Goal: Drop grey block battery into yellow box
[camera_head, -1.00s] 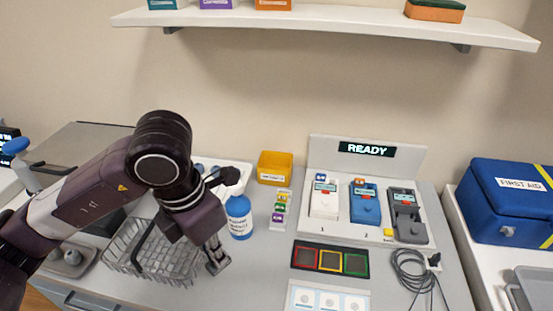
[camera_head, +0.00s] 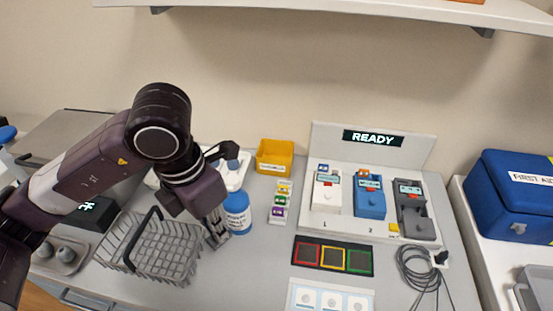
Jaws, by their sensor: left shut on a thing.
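My left gripper (camera_head: 217,238) points down between the wire basket and the blue bottle. It is shut on a small grey thing that blends with the fingers; it looks like the grey block battery, though its outline is mostly hidden. The yellow box (camera_head: 274,157) stands open at the back of the counter, against the wall, to the right of and behind the gripper. A gap separates the two. My right gripper is not in view.
The blue bottle (camera_head: 237,216) stands close beside the gripper. The grey wire basket (camera_head: 150,250) is to its left. A strip of coloured labels (camera_head: 280,202) lies before the yellow box. A stand with white, blue and grey devices (camera_head: 325,228) is at right.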

